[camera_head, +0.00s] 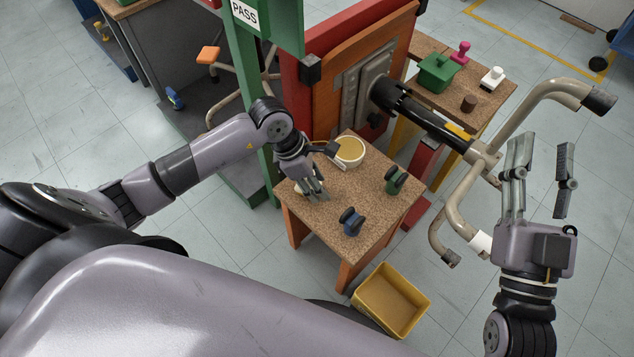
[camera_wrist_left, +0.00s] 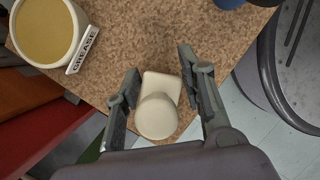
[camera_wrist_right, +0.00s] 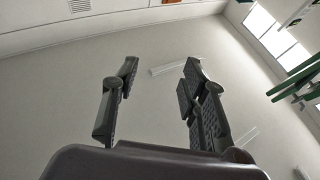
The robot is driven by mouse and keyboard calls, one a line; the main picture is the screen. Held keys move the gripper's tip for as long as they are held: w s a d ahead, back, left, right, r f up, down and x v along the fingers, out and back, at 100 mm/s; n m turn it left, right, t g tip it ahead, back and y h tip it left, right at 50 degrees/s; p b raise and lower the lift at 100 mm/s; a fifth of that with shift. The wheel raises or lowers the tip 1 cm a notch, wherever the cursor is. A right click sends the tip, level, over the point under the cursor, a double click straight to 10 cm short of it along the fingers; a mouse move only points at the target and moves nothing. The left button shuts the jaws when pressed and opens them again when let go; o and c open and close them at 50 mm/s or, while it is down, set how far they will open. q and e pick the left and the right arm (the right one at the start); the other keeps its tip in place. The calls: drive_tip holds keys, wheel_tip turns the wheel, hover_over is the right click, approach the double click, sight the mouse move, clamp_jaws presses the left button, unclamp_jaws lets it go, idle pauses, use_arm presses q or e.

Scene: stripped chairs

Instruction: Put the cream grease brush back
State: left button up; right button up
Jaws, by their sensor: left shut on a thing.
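The cream grease brush (camera_wrist_left: 158,112) is between the fingers of my left gripper (camera_wrist_left: 160,65), over the cork-topped small table (camera_head: 330,218). The gripper is shut on it. In the head view my left gripper (camera_head: 318,192) is low over the table's left part, and the brush is hardly visible there. A cream pot (camera_head: 349,151) of yellow grease stands on the table beyond the gripper; its GREASE label shows in the left wrist view (camera_wrist_left: 84,50). My right gripper (camera_head: 539,180) is open and empty, raised at the right; it also shows in the right wrist view (camera_wrist_right: 158,85).
A blue brush-like item (camera_head: 351,222) and a green one (camera_head: 396,180) stand on the same table. A yellow bin (camera_head: 390,300) is on the floor in front. A beige tubular frame (camera_head: 470,180) stands between table and right gripper. A second table (camera_head: 490,105) holds green, pink and white items.

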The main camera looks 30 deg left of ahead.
drive_tip(key=shift+s+r, duration=0.1)
drive_tip(key=shift+r, duration=0.15)
use_arm(q)
drive_tip(key=o, duration=1)
